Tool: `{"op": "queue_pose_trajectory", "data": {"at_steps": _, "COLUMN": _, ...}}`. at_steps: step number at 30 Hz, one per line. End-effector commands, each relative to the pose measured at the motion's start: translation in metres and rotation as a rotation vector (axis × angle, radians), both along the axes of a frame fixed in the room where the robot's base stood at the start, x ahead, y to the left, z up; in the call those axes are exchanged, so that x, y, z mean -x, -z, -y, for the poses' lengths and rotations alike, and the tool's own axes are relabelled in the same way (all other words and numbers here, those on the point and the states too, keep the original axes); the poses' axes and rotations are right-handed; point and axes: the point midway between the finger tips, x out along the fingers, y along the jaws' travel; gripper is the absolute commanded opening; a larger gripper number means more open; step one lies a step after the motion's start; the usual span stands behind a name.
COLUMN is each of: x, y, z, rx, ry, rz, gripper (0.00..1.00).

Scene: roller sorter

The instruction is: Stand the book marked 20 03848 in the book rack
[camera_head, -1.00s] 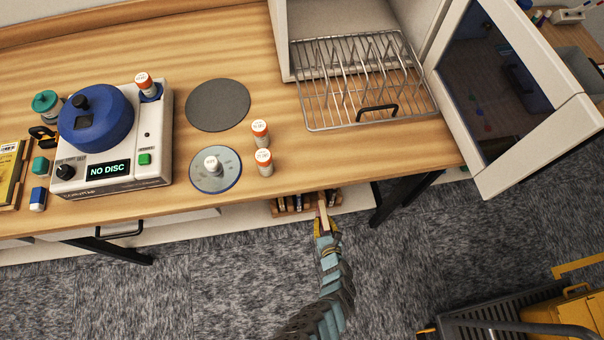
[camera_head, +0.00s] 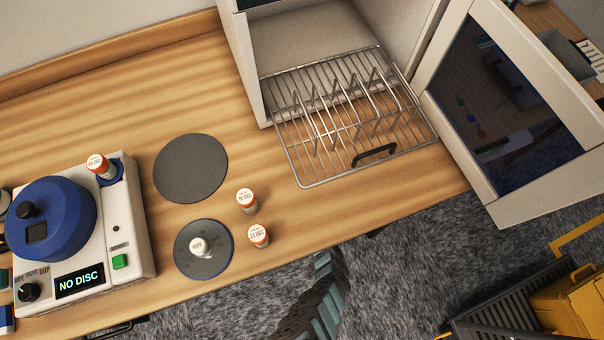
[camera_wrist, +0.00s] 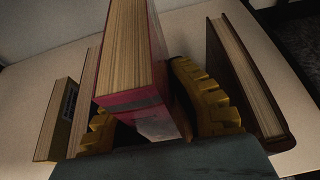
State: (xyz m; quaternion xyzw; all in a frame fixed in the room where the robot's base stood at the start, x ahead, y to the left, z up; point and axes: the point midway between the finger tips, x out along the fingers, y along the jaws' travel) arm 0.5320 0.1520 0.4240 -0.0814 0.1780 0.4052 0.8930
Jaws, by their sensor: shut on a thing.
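In the wrist view a red book (camera_wrist: 148,95) with pale page edges stands between the yellow fingers of my gripper (camera_wrist: 152,118), which is shut on it. No number can be read on it. Another dark-covered book (camera_wrist: 243,80) leans to the right of the fingers. A thin book (camera_wrist: 84,100) and a shorter yellowish book (camera_wrist: 57,120) with a label stand to the left. Their marks are not legible. In the head view my gripper and these books are hidden below the table edge. I cannot make out the rack's own frame in the wrist view.
A wire rack (camera_head: 330,182) stands in front of the open cabinet (camera_head: 310,45). A pale shelf surface (camera_wrist: 190,30) lies around the books.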

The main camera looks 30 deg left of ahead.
Motion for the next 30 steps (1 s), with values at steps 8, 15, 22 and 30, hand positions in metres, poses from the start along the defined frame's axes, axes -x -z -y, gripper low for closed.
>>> {"op": "queue_pose_trajectory", "data": {"at_steps": 8, "x": -0.001, "y": 0.043, "z": 0.000, "rx": -0.001, "ry": -0.001, "rz": -0.001, "gripper": 0.00}}
{"op": "queue_pose_trajectory", "data": {"at_steps": 15, "x": 0.000, "y": 0.052, "z": 0.000, "rx": -0.001, "ry": -0.001, "rz": 0.000, "gripper": 0.00}}
{"op": "queue_pose_trajectory", "data": {"at_steps": 22, "x": -0.001, "y": 0.074, "z": 0.000, "rx": -0.001, "ry": 0.000, "rz": -0.001, "gripper": 0.00}}
{"op": "queue_pose_trajectory", "data": {"at_steps": 30, "x": -0.001, "y": 0.086, "z": 0.000, "rx": 0.000, "ry": 0.001, "rz": 0.000, "gripper": 0.00}}
